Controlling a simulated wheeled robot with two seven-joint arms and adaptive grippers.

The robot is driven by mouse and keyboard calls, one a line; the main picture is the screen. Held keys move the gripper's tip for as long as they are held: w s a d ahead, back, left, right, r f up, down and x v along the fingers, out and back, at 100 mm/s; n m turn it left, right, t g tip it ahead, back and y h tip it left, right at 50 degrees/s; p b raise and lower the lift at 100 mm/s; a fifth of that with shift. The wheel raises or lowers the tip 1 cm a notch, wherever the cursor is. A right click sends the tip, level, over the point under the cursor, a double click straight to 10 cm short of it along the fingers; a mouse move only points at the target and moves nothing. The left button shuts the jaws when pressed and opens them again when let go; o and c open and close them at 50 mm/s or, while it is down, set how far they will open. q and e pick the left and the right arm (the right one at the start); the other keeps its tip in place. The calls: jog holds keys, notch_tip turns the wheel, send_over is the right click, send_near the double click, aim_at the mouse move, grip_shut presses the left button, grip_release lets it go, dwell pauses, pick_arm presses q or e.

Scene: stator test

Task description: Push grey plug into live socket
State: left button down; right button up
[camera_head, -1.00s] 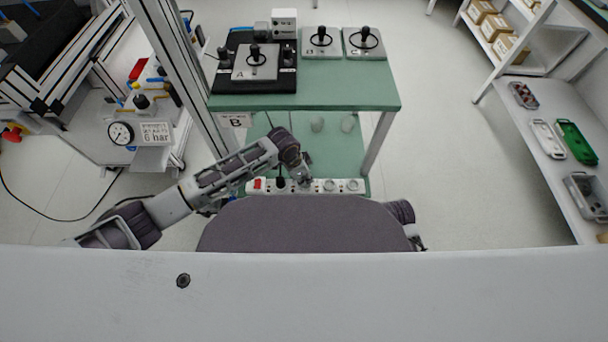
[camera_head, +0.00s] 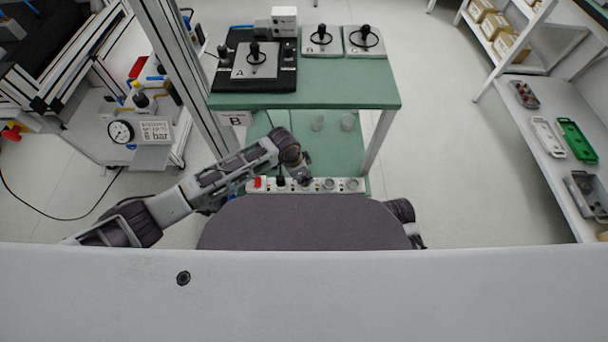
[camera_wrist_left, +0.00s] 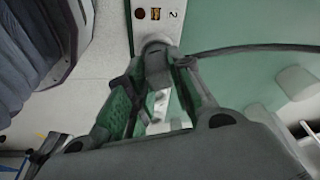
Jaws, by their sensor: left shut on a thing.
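The white power strip (camera_head: 268,185) lies on the lower green shelf in the head view, with a red switch (camera_head: 258,183) at its left end. A black plug (camera_head: 280,182) stands in it near the switch, and round sockets (camera_head: 328,184) show to the right. My left gripper (camera_head: 304,181) is over the strip, just right of the black plug. In the left wrist view, the gripper (camera_wrist_left: 165,68) is shut on the grey plug (camera_wrist_left: 156,46), against or just above the strip (camera_wrist_left: 152,24) beside a label "2". Whether the plug is seated is hidden by the fingers.
A dark cable (camera_wrist_left: 255,48) runs right from near the fingertips. The green table top (camera_head: 340,94) overhangs the shelf behind the strip, with a table leg (camera_head: 377,143) to the right. Two pale round objects (camera_head: 317,123) (camera_head: 347,121) stand on the shelf.

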pick_arm(q)
jog(key=shift+f, duration=0.45)
dwell(0.5)
jog(key=c, duration=1.2)
grip_release()
jog(key=shift+o, duration=0.2)
jog(key=shift+r, duration=0.2)
jog(key=v, duration=1.1)
jog(key=shift+a+r, duration=0.15)
jog(key=shift+r, duration=0.15)
jog(key=shift+s, duration=0.15)
